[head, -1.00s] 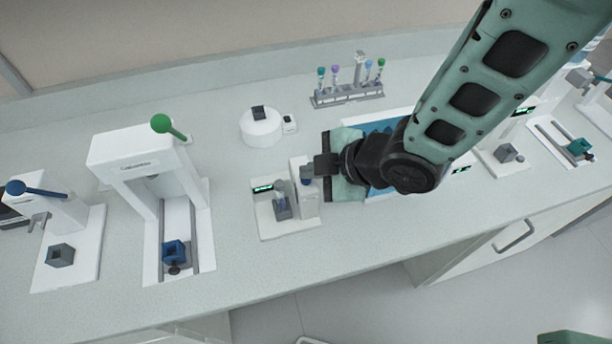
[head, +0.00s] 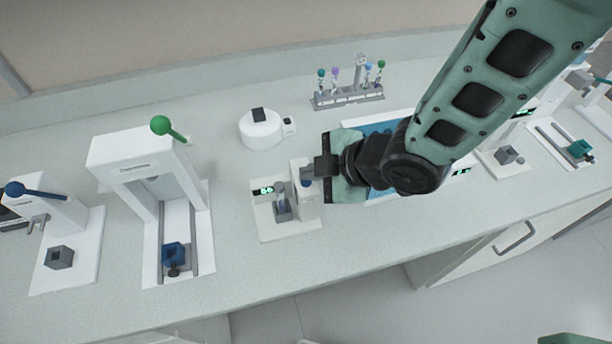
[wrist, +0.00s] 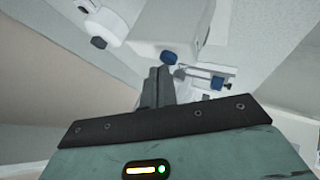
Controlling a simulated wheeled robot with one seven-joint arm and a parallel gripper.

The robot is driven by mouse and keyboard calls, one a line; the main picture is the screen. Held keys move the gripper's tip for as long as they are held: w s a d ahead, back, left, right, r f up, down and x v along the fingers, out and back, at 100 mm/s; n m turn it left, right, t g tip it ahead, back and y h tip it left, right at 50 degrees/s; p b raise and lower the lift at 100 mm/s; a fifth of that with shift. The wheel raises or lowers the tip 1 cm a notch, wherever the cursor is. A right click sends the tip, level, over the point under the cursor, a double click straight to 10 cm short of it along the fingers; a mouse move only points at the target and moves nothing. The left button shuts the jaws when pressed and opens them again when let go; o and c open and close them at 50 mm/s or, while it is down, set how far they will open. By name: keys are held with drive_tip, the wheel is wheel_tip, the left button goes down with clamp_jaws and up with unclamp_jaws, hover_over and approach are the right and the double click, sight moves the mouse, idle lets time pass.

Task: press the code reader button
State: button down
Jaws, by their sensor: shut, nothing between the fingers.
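The code reader (head: 268,222) is a white unit at the middle of the bench, with a lit green display (head: 263,190) and a small grey holder (head: 282,208) in front. A blue round button (head: 306,183) sits on its white block; it also shows in the wrist view (wrist: 169,57). My gripper (head: 312,166) is shut and empty, its dark fingertips at the block's top right beside the button. In the wrist view the shut fingers (wrist: 158,72) end just short of the button; I cannot tell whether they touch it.
A white round device (head: 261,130) and a tube rack (head: 348,97) with several capped tubes stand behind. A white press-like station with a green-knobbed lever (head: 168,128) stands left. The front bench strip is clear.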

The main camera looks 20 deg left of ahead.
sight(314, 185)
drive_tip(key=shift+r, duration=0.55)
wheel_tip(314, 185, up, 5)
drive_tip(key=p, duration=0.3)
drive_tip(key=shift+p, duration=0.35)
idle(0.5)
drive_tip(key=d+r+m+h+b, duration=0.1)
drive_tip(key=d+m+h+b, duration=0.4)
drive_tip(key=d+m, duration=0.6)
drive_tip(key=s+d+r+m+g+h+b, duration=0.1)
drive_tip(key=s+d+m+g+h+b, duration=0.1)
drive_tip(key=s+d, duration=0.9)
drive_tip(key=d+m+h+b, duration=0.1)
drive_tip(key=m, duration=0.1)
drive_tip(key=shift+d+r+m+g, duration=0.2)
drive_tip(key=shift+m+g, duration=0.1)
drive_tip(key=shift+m, duration=0.1)
